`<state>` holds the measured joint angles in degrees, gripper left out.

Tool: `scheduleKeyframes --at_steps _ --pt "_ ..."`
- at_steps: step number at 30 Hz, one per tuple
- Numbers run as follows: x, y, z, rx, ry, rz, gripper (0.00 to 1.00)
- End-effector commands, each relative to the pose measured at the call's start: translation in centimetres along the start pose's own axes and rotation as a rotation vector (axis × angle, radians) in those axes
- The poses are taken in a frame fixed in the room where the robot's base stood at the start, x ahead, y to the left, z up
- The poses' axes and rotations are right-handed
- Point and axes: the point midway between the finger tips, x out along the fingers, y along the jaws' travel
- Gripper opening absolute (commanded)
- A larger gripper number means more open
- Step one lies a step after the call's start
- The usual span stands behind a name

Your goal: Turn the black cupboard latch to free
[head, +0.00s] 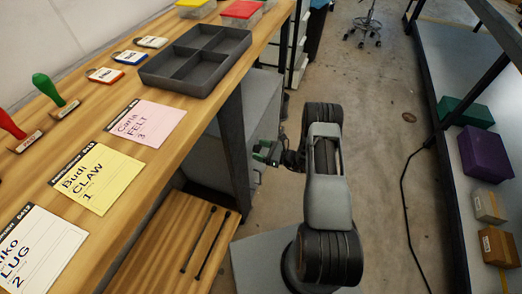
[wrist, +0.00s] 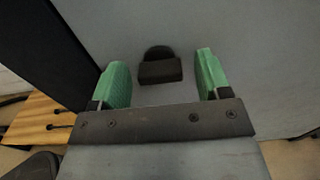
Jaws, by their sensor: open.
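The black cupboard latch (wrist: 160,70) is a small dark knob with a rounded back and a block-like front, on the grey cupboard face (wrist: 230,25) in the wrist view. My gripper (wrist: 160,78) is open, with one green finger on each side of the latch and a gap to both. No contact shows. In the head view my gripper (head: 266,152) is beside the grey cupboard (head: 262,105) under the bench. The latch cannot be made out there.
The wooden bench (head: 185,150) holds a dark divided tray (head: 196,60), job cards and green and red handled tools. A dark bench leg (head: 236,150) stands left of my gripper. A lower wooden shelf (head: 160,245) holds two black rods. Open floor lies to the right.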

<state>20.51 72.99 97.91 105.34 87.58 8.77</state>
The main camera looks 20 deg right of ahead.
Motion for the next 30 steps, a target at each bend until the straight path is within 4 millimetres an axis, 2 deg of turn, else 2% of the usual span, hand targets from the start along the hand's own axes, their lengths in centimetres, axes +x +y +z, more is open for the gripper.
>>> scheduleKeyframes --at_steps 2,18,25,30 --pt "-0.01 0.00 0.00 0.000 0.000 0.000 0.70" --pt "-0.03 0.02 -0.01 0.000 0.000 0.001 0.21" --pt "-0.04 0.03 -0.10 -0.027 0.000 0.001 0.21" --pt "-0.04 0.04 -0.23 -0.114 0.000 0.001 0.21"
